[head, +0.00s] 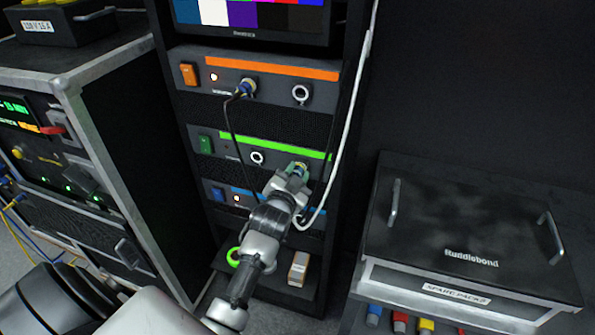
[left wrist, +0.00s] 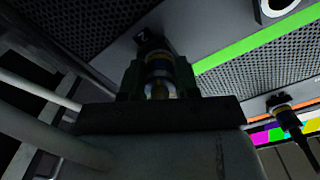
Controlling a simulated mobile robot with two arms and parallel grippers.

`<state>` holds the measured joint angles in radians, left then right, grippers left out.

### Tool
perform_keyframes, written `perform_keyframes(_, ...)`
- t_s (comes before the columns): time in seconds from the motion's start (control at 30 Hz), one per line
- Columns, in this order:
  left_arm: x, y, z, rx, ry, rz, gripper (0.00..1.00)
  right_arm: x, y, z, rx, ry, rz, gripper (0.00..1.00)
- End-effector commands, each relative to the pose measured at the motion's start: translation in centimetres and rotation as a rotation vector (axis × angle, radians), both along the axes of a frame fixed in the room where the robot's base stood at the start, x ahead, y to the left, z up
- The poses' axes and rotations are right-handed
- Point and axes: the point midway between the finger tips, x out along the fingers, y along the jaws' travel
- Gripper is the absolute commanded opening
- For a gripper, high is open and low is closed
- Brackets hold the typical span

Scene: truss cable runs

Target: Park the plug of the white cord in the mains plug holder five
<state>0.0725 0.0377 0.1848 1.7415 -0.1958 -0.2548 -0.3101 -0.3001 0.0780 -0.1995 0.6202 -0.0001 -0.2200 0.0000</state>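The white cord (head: 346,135) hangs down the right side of the rack and loops at the bottom toward the green-striped unit (head: 235,147), partly hidden behind my gripper. My left gripper (head: 297,172) is at the right socket of that unit. In the left wrist view its fingers (left wrist: 160,80) close on both sides of a plug (left wrist: 159,68) with blue and yellow bands, which appears to meet the unit's panel. Whether this plug ends the white cord is hidden. I cannot make out mains plug holder five. My right gripper is not in view.
A black cord (head: 229,125) runs down from a plug (head: 247,87) in the orange-striped unit. A black case (head: 470,225) with handles stands at right, above coloured parts (head: 400,322). An equipment case (head: 110,80) stands at left. A small box (head: 299,268) sits low in the rack.

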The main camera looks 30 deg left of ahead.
Motion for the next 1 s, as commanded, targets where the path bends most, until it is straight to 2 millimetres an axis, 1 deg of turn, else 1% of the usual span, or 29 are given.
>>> perform_keyframes(0.17, 0.0, 0.0, 0.1, -0.024, -0.006, 0.0, 0.06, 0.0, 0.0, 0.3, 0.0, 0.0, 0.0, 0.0)
perform_keyframes(0.3, 0.0, -0.1, 0.2, -0.132, -0.031, -0.001, 0.06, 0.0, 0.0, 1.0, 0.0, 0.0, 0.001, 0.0)
perform_keyframes(0.47, 0.1, -0.1, 0.1, -0.227, -0.054, -0.001, 0.06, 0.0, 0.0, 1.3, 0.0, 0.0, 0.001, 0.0)
perform_keyframes(0.83, 0.1, 0.0, 0.1, -0.253, -0.062, 0.0, 0.06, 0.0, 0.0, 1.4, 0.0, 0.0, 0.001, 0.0)
perform_keyframes(1.0, 0.1, -0.1, 0.3, -0.377, -0.09, -0.001, 0.06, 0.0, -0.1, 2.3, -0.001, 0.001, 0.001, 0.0)
